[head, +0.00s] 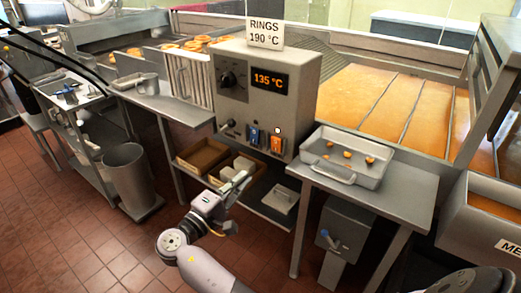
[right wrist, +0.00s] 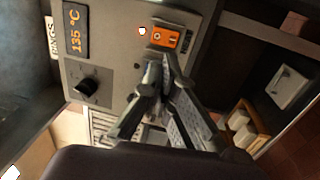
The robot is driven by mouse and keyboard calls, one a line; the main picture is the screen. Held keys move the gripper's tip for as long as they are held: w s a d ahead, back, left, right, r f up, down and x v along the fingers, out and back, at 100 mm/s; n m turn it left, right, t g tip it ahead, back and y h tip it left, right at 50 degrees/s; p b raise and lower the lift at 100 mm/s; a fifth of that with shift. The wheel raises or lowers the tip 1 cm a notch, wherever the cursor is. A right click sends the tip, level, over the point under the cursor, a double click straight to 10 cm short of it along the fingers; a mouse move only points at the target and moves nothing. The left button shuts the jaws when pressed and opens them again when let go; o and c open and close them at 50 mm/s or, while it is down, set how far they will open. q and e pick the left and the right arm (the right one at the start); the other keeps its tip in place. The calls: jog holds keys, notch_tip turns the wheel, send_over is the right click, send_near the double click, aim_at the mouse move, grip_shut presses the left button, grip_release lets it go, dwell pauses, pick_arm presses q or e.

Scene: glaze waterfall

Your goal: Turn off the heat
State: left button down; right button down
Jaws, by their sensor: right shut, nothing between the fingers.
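The grey control box (head: 258,105) carries a black dial (head: 228,78), an orange display (head: 270,80) reading 135 °C, a blue switch (head: 253,134) and an orange switch (head: 277,143). A small lamp (head: 278,130) above the orange switch glows. In the right wrist view the orange switch (right wrist: 165,37), lamp (right wrist: 142,31) and dial (right wrist: 86,87) show clearly; the fingers largely cover the blue switch area. My right gripper (head: 240,181) is shut and empty, below and in front of the switches; its fingertips (right wrist: 160,62) appear close to the panel. My left gripper is not in view.
A "RINGS 190 °C" sign (head: 264,33) stands on the box. A metal tray (head: 343,173) with several small pieces sits on the table to the right. Boxes (head: 203,155) lie on the shelf below. A bin (head: 128,175) stands left; the tiled floor before it is clear.

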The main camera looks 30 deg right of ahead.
aim_at(277, 143)
jog(key=shift+d, duration=0.15)
jog(key=p+x, duration=0.3)
jog(key=x, duration=0.9)
jog(key=shift+w+d+r+p, duration=0.15)
jog(key=shift+w+d+p, duration=0.1)
jog(key=shift+d+p, duration=0.05)
jog(key=shift+w+d, duration=0.25)
jog(key=shift+d, duration=0.3)
jog(key=p, duration=0.1)
jog(key=r+y+p, duration=0.1)
jog(key=p, duration=0.1)
jog(key=shift+w+d+r, duration=0.1)
jog(key=shift+d+r, duration=0.1)
jog(key=shift+d, duration=0.1)
jog(key=shift+f+b, duration=0.4)
jog(key=shift+b, duration=0.1)
